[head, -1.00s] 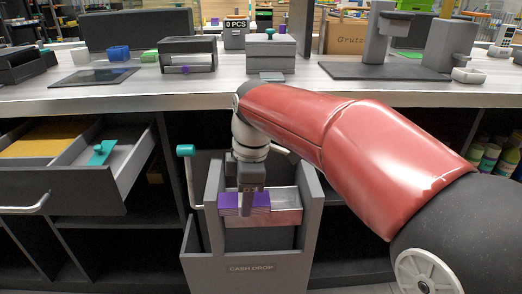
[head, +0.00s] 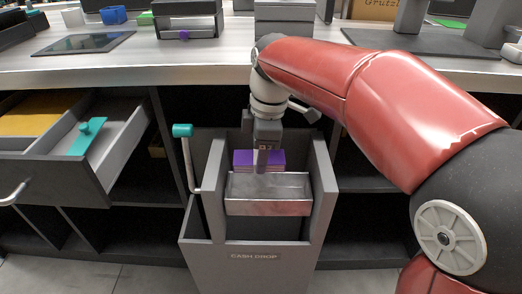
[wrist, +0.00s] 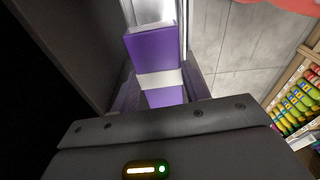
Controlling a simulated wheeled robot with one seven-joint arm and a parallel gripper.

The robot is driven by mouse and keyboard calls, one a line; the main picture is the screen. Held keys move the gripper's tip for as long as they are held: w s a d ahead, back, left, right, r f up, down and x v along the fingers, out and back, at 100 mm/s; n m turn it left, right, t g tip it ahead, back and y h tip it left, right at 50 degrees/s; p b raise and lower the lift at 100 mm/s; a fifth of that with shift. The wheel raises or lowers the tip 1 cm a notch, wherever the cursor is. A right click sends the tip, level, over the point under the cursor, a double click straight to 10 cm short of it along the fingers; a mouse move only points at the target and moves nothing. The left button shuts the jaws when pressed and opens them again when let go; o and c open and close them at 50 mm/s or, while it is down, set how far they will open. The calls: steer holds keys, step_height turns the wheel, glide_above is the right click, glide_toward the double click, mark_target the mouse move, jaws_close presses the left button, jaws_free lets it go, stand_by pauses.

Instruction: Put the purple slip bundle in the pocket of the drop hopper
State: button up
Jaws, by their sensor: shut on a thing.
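The purple slip bundle (head: 243,159) is in my gripper (head: 262,164), which is shut on it. The grey drop hopper (head: 217,224), marked CASH DROP, stands below the counter with a metal pocket (head: 268,207) between its side walls. In the head view the bundle shows just above the pocket's front wall, which hides its lower part. I cannot tell how far it is inside. In the wrist view the bundle (wrist: 155,49) has a white band across it, and pale metal of the pocket (wrist: 154,15) lies beyond its end.
A teal-knobbed handle (head: 182,131) stands at the hopper's left. An open drawer (head: 118,160) with a teal piece (head: 87,136) is further left. The counter edge (head: 150,76) runs above the hopper. Grey floor (head: 60,275) is clear in front.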

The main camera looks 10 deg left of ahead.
steer(key=shift+d+r+m, duration=0.1)
steer(key=shift+m, duration=0.2)
steer(key=shift+f+b, duration=2.6)
steer(key=shift+f, duration=1.5)
steer(key=o, duration=0.9)
steer(key=shift+r, duration=0.1)
steer(key=shift+r+p, duration=3.15)
steer(key=shift+r, duration=0.25)
